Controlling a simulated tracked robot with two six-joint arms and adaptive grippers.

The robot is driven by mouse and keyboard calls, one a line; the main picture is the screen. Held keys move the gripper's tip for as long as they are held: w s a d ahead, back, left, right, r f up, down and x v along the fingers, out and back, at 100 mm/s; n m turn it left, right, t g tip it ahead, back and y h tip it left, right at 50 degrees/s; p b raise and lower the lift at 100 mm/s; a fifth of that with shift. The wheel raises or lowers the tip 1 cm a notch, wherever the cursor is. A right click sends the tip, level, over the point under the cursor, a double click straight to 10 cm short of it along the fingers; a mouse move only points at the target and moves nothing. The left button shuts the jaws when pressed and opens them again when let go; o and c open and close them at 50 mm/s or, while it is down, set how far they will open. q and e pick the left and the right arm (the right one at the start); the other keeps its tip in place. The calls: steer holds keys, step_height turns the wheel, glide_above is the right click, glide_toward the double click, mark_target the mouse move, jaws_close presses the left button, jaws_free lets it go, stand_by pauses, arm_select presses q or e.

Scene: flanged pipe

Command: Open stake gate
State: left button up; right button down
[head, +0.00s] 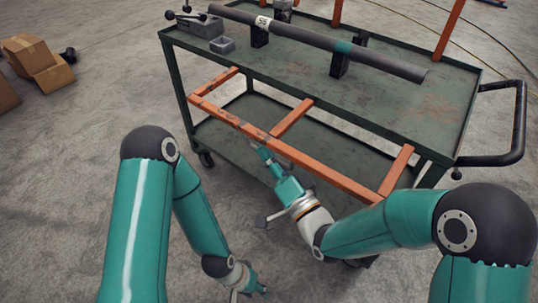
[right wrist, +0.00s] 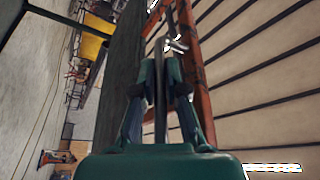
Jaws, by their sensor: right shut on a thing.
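The stake gate (head: 330,178) is an orange frame on the near long side of the green cart. In the head view it juts out from the cart's edge, its long rail toward me and three short bars running back to the cart. In the right wrist view the fingers of my right gripper (right wrist: 163,68) close by the orange bar (right wrist: 190,75); the exact contact is unclear. My left gripper (head: 252,286) hangs low over the floor, away from the gate; its jaw opening is unclear.
The green cart (head: 400,118) carries a dark flanged pipe (head: 310,38) on supports and a small grey box (head: 222,45). Orange stakes (head: 449,30) stand at its far side. A black handle (head: 518,120) is at right. Cardboard boxes (head: 35,62) lie at left; the floor between is clear.

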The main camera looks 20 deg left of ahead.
steer(key=shift+d, duration=0.15)
arm_select(q)
steer(key=shift+r, duration=0.2)
arm_select(e)
steer(key=shift+r, duration=0.25)
